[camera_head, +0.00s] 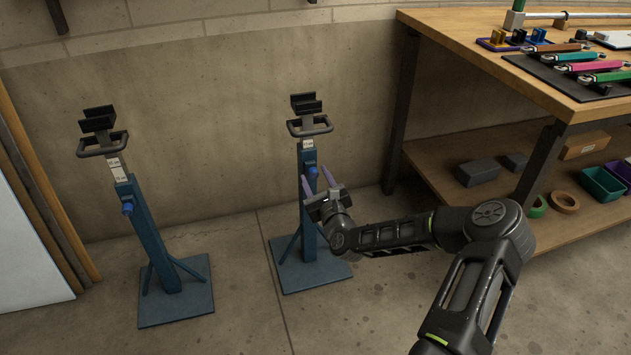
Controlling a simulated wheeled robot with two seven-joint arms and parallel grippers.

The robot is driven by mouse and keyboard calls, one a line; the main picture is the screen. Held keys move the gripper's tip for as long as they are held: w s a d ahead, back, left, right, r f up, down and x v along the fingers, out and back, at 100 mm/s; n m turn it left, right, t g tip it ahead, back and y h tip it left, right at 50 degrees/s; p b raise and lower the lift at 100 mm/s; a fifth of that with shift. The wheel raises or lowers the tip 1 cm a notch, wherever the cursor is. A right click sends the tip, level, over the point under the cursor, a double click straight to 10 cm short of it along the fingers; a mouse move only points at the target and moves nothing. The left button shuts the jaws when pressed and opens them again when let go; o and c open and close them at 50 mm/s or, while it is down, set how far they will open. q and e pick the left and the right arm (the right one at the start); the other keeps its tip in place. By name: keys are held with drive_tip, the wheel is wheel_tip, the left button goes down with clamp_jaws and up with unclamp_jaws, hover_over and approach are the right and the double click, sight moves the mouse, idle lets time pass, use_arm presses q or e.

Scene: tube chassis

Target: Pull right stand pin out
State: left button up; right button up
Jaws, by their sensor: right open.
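The right stand (308,240) is a blue post on a flat blue base, with a black cradle and a grey handle on top. Its pin (312,171) shows as a small blue knob high on the post. My right gripper (318,182) is open in front of this post, its two purple-tipped fingers pointing up on either side of the area just below the pin. I cannot tell whether a finger touches the pin. The left stand (150,240) is alike, with its own blue pin (128,208). My left gripper is not in view.
A concrete wall is close behind the stands. The floor between the stands is clear.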

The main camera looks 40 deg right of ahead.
drive_tip(key=shift+w, duration=0.2)
drive_tip(key=shift+c, duration=0.3)
clamp_jaws()
idle(1.0)
